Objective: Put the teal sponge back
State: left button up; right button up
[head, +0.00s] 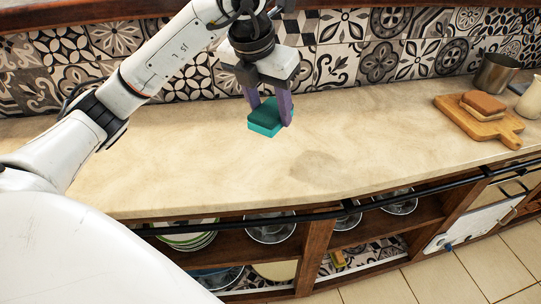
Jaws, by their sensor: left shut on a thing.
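The teal sponge (264,130) has a darker green top layer and a bright teal lower layer. My left gripper (270,109) points down with its purple fingers shut on the sponge, one finger on each side. The sponge is over the stone counter (190,160), towards its back half. I cannot tell whether its underside touches the counter. My right gripper is not in view.
A cutting board (459,126) with bread-like slices (484,103), a metal pot (495,73) and a pale container (530,100) stand at the right. Patterned tiles back the counter. Shelves below hold plates (187,240) and bowls (270,232). The counter's middle is clear.

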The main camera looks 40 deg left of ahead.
aim_at(262, 118)
pick_arm(q)
notch_tip(262, 118, down, 10)
jog(key=shift+r, duration=0.15)
dwell(0.3)
jog(key=o, duration=0.9)
jog(key=shift+o, duration=0.2)
jog(key=v, duration=1.2)
jog(key=shift+p, duration=0.35)
